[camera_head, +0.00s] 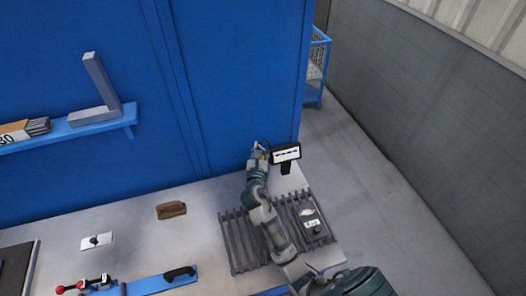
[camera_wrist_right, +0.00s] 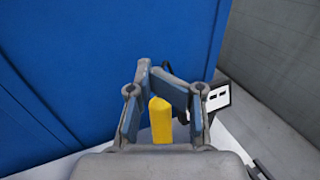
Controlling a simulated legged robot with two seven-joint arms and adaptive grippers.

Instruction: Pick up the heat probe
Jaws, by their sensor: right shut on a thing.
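The heat probe shows as a yellow handle (camera_wrist_right: 160,122) in the right wrist view, between the fingers of my right gripper (camera_wrist_right: 163,85). The gripper is shut on it. In the head view my right gripper (camera_head: 259,153) is at the far right end of the bench, against the blue wall and just left of a small black device with a white display (camera_head: 286,154). The display also shows at the right of the wrist view (camera_wrist_right: 217,98). A dark cable shows beside the fingers. The probe's tip is hidden. My left gripper is not in view.
A slatted grey rack (camera_head: 240,242) lies under my right arm, with small items on its right part. A brown block (camera_head: 171,210), a white plate with a dark knob (camera_head: 97,241) and a blue bar with a black handle (camera_head: 150,284) lie left. A blue shelf (camera_head: 65,131) is on the wall.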

